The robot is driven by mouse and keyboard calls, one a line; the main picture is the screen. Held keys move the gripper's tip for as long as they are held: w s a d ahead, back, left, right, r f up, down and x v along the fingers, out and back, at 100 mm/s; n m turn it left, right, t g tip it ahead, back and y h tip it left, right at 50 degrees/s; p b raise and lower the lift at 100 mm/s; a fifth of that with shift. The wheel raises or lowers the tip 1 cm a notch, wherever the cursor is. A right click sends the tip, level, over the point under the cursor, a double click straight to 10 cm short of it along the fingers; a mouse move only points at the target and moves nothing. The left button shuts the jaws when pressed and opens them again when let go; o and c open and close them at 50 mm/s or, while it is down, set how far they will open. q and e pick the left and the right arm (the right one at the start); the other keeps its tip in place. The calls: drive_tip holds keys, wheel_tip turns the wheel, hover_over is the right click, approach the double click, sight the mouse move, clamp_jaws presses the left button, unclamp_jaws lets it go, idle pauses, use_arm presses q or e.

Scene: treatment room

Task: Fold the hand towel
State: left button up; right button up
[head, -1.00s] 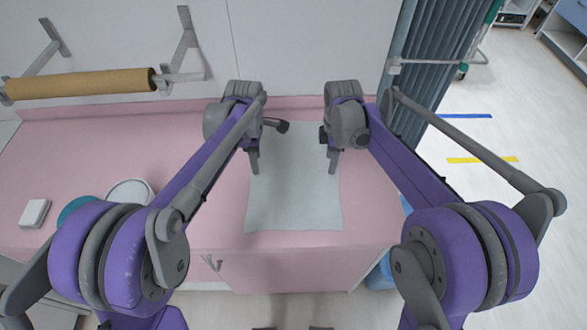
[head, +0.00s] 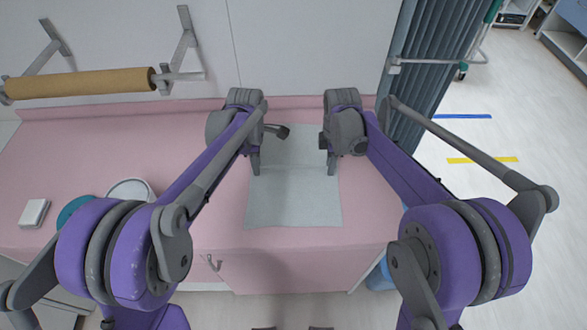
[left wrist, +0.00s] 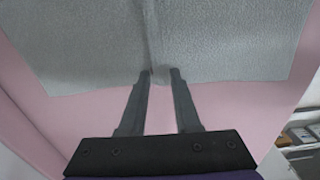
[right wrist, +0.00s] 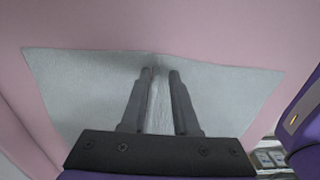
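The pale grey-green hand towel (head: 293,205) lies spread on the pink counter, with a faint raised crease running across it between my grippers. My left gripper (head: 255,170) is at the towel's left edge and my right gripper (head: 331,170) at its right edge. In the left wrist view, the fingers (left wrist: 160,73) are close together on the towel edge (left wrist: 230,40), which bunches into a ridge between them. In the right wrist view, the fingers (right wrist: 160,75) likewise pinch a ridge of the towel (right wrist: 80,85). The far part of the towel is partly hidden by my arms.
The pink counter (head: 375,205) is clear around the towel. A white box (head: 34,213), a teal round item (head: 72,210) and a white round dish (head: 130,188) sit at the left. A brown paper roll (head: 80,84) hangs on the wall; a curtain (head: 430,60) is at the right.

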use_arm(q)
drive_tip(key=shift+s, duration=0.1)
clamp_jaws()
use_arm(e)
clamp_jaws()
